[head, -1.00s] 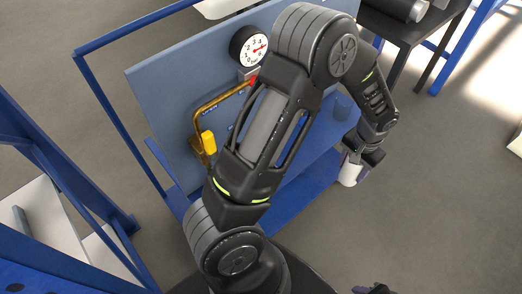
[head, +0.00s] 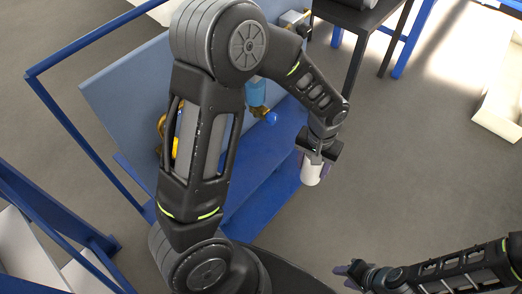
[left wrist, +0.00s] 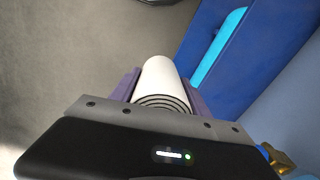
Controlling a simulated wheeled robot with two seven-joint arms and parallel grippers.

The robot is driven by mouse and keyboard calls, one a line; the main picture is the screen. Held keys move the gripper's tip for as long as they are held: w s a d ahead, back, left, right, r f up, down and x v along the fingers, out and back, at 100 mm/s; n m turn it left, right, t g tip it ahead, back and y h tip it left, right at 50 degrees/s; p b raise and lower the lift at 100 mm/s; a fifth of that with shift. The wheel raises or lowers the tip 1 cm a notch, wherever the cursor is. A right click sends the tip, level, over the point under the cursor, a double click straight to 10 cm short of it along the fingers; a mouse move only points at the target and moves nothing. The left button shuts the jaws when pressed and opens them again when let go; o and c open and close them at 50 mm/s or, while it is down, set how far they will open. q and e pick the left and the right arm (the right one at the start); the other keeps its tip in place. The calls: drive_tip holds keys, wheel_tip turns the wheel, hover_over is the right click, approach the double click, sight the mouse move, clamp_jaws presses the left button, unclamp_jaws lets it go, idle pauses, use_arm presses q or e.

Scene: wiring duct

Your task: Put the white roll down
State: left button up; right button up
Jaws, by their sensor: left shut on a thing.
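The white roll (head: 310,174) hangs in the air off the right edge of the blue bench (head: 262,182), above the grey floor. My left gripper (head: 316,165) is shut on it. In the left wrist view the white roll (left wrist: 163,78) lies between the two purple fingers of my left gripper (left wrist: 162,92), its ringed end facing the camera. Nothing shows under the roll except floor. My right gripper (head: 349,272) is low in the head view, apart from the roll; its finger gap is too small to judge.
A blue-framed panel (head: 125,95) with brass pipework and a blue valve part (head: 257,92) stands behind my left arm. A dark table (head: 360,14) is at the top. A white open box (head: 499,100) lies at the far right. Open floor lies between.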

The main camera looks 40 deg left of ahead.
use_arm(q)
drive_tip(key=shift+n, duration=0.5)
drive_tip(key=s+d, duration=0.1)
drive_tip(key=s+r, duration=0.1)
drive_tip(key=s, duration=0.1)
drive_tip(key=s+d, duration=0.1)
drive_tip(key=shift+s+d+r+b, duration=0.2)
drive_tip(key=shift+s+d+b, duration=0.1)
drive_tip(key=shift+s+d, duration=0.05)
drive_tip(key=w+a+f+p, duration=0.1)
drive_tip(key=a, duration=0.9)
drive_tip(key=a+f+p, duration=0.2)
drive_tip(key=a, duration=0.7)
drive_tip(key=shift+w+a, duration=0.35)
drive_tip(key=shift+w, duration=0.05)
drive_tip(key=shift+f, duration=0.1)
